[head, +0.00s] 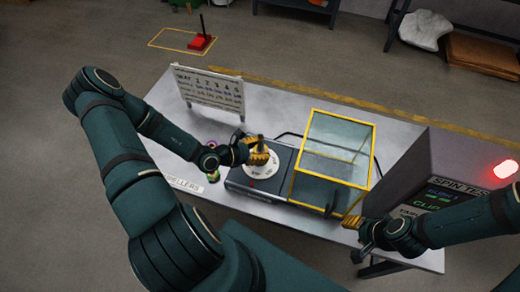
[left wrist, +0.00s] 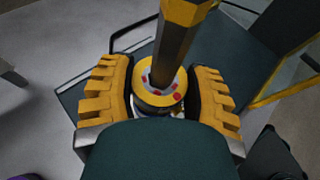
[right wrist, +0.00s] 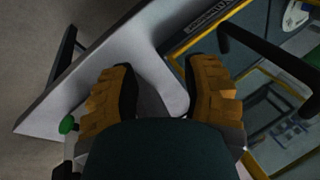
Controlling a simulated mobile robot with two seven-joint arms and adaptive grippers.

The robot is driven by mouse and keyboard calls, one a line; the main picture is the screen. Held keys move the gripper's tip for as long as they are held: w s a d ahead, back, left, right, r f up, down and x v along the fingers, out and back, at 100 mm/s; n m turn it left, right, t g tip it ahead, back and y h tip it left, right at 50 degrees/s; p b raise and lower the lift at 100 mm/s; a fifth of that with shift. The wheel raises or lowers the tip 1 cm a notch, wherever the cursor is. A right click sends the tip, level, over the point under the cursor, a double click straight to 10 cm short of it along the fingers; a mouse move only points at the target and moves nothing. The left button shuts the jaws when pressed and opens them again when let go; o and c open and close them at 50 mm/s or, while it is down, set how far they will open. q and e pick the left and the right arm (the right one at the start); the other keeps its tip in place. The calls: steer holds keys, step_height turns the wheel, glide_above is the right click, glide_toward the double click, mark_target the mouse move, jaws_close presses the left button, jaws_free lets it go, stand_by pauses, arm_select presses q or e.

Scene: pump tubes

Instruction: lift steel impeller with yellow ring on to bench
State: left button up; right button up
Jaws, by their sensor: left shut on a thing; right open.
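The steel impeller with the yellow ring (left wrist: 160,98) shows between my left fingers in the left wrist view. Red marks sit on its ring, and a dark post with a brass-coloured hexagonal top (left wrist: 183,25) rises from its centre. My left gripper (head: 257,152) is shut on the impeller, over a white dial (head: 262,168) on the spin tester (head: 250,187). In the head view the fingers hide most of the impeller, so I cannot tell whether it is clear of the dial. My right gripper (head: 353,221) is open and empty near the bench's front right; its spread fingers show in the right wrist view (right wrist: 160,88).
A clear guard with a yellow frame (head: 373,126) stands right of the dial. The grey bench (head: 170,108) bears a chart board (head: 208,92) at the back. Small coloured parts (head: 212,175) stand left of the tester. A dark display panel (head: 440,205) stands at right.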

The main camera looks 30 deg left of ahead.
mark_target(260, 134)
arm_select(q)
steer(key=shift+r+p, duration=1.1)
steer(key=shift+r, duration=0.2)
steer(key=shift+r+p, duration=3.3)
steer(key=shift+r, duration=0.3)
steer(key=shift+r+p, duration=0.95)
steer(key=shift+r, duration=1.45)
